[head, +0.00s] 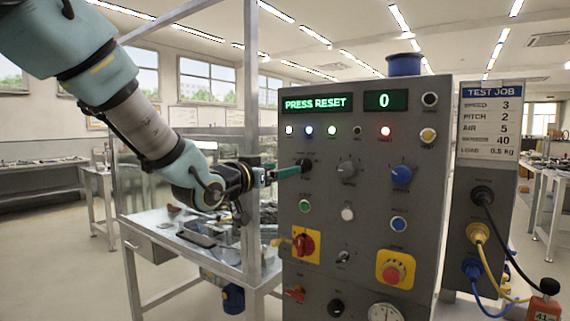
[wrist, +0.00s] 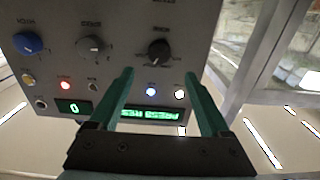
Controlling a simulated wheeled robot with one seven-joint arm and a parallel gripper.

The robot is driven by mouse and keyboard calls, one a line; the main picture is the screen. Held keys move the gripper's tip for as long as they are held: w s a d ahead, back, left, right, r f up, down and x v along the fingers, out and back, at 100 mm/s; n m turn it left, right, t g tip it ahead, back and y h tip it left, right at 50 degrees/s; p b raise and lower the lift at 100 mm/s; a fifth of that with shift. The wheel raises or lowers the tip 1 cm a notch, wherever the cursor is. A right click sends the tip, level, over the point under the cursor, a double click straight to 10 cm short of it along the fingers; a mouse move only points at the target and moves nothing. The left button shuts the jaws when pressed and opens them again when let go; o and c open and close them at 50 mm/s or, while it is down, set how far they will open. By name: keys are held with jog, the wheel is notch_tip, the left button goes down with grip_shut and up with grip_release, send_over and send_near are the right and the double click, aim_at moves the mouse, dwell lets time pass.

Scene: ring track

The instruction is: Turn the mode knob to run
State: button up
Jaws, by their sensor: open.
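The mode knob (head: 305,165) is a black knob at the upper left of the grey control panel (head: 325,230). In the wrist view, which is upside down, the knob (wrist: 158,51) sits just beyond and between my fingertips. My gripper (head: 291,171) reaches the panel from the left, its green fingers level with the knob and partly covering it. In the wrist view my gripper (wrist: 159,74) is open with nothing between its fingers. I cannot tell if a fingertip touches the knob. The knob's position marks are too small to read.
The display (head: 317,103) reads PRESS RESET; the counter (head: 385,101) reads 0. A grey knob (head: 347,170) and a blue knob (head: 401,176) are to the right. A green button (head: 305,206) and a red-yellow switch (head: 304,243) are below. A frame post (head: 252,130) stands beside my wrist.

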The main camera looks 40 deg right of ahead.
aim_at(303, 166)
jog(key=p+x, duration=0.2)
jog(key=x, duration=0.6)
jog(key=shift+d, duration=0.1)
jog(key=shift+f, duration=0.1)
grip_shut()
dwell(0.4)
